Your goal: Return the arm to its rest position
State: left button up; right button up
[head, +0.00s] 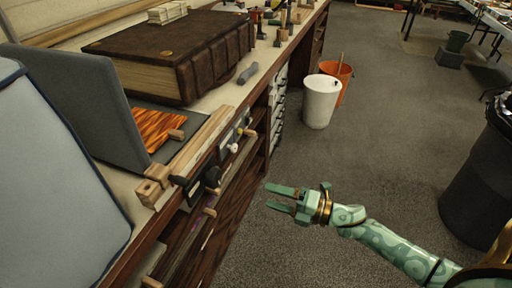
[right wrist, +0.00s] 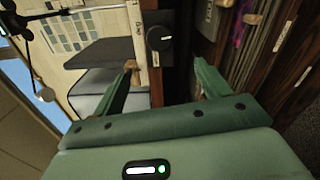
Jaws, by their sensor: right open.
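My right gripper (head: 281,198) is green, open and empty in the head view. It hangs over the floor, to the right of the workbench front and apart from it. In the right wrist view my right gripper (right wrist: 166,82) shows its two fingers spread with nothing between them. Beyond them is the bench front with a dark round knob (right wrist: 159,38). My left gripper is in neither view.
The workbench's wooden front rail (head: 205,140) runs close on the left, with knobs and handles jutting out. A large brown book (head: 135,48) lies on top. A white bin (head: 320,102) and an orange bucket (head: 345,72) stand beyond. A black bin (head: 470,195) stands right. Floor between is clear.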

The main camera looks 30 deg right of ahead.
jog(key=s+d+f+m+h+p, duration=0.1)
jog(key=s+d+f+m+h, duration=0.1)
jog(key=d+f+m+h, duration=0.85)
jog(key=s+d+f+m+g+p, duration=0.1)
jog(key=s+f+m+g+p, duration=0.25)
jog(key=s+f+m, duration=0.6)
jog(key=s+a+f+m+g+h+p, duration=0.15)
jog(key=s+f+g, duration=0.35)
jog(key=s, duration=0.6)
jog(key=s+a+f+m+g+p, duration=0.1)
jog(key=s+a+f+g+p, duration=0.15)
jog(key=s+f, duration=0.6)
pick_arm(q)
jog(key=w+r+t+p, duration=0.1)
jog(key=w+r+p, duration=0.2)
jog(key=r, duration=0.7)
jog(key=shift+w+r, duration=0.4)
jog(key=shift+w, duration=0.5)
pick_arm(e)
jog(key=s+a+r+g, duration=0.1)
jog(key=s+a+r, duration=0.1)
jog(key=s+a, duration=0.3)
jog(key=s+a+r+m+g+y, duration=0.1)
jog(key=s+a, duration=0.4)
jog(key=s, duration=0.8)
jog(key=shift+s+r+g, duration=0.35)
jog(key=shift+r+g, duration=0.2)
jog(key=shift+g, duration=0.05)
